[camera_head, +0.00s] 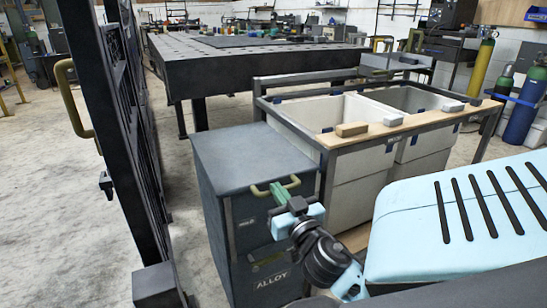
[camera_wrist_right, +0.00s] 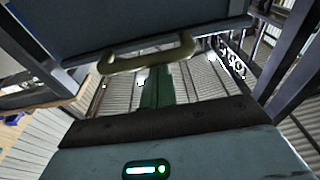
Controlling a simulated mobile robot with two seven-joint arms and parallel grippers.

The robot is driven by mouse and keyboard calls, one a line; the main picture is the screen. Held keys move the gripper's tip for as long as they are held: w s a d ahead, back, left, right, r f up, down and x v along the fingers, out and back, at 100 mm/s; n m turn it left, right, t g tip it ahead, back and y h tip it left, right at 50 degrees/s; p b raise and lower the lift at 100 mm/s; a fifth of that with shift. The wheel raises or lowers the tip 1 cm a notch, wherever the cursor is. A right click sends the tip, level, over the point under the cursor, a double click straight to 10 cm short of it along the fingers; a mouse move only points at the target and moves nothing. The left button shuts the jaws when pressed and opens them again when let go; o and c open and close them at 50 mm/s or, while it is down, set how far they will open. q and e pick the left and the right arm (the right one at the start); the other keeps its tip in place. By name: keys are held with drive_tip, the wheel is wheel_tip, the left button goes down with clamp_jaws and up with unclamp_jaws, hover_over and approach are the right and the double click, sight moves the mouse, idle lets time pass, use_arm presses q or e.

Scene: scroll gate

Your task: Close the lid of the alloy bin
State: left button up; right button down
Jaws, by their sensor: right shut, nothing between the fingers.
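The alloy bin (camera_head: 275,276) is a dark grey-blue box with ALLOY on its lower front. Its lid (camera_head: 240,155) lies about flat across the top; I cannot tell whether any gap is left under it. A tan handle (camera_head: 262,190) is at the lid's front edge, and it also shows in the right wrist view (camera_wrist_right: 148,57). My right gripper (camera_head: 279,192) has green fingers, shut and empty, at the handle; they also show in the right wrist view (camera_wrist_right: 155,85). I cannot tell whether they touch it. My left gripper is not in view.
A metal frame with a wooden ledge (camera_head: 405,127) and pale bins (camera_head: 345,110) stands right behind the alloy bin. A dark gate (camera_head: 115,120) with a tan handle stands at left. A dark table (camera_head: 230,65) is behind. Concrete floor (camera_head: 45,190) is clear at left.

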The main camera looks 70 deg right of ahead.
wheel_tip(320, 180, down, 2)
drive_tip(key=shift+s+a+f+b, duration=0.15)
drive_tip(key=shift+f+b, duration=0.05)
drive_tip(key=shift+b, duration=0.3)
drive_tip(key=r+v, duration=0.1)
drive_tip(key=v, duration=0.6)
drive_tip(key=shift+s+a+r, duration=0.15)
drive_tip(key=shift+a+r, duration=0.05)
drive_tip(key=shift+r, duration=0.2)
idle(0.5)
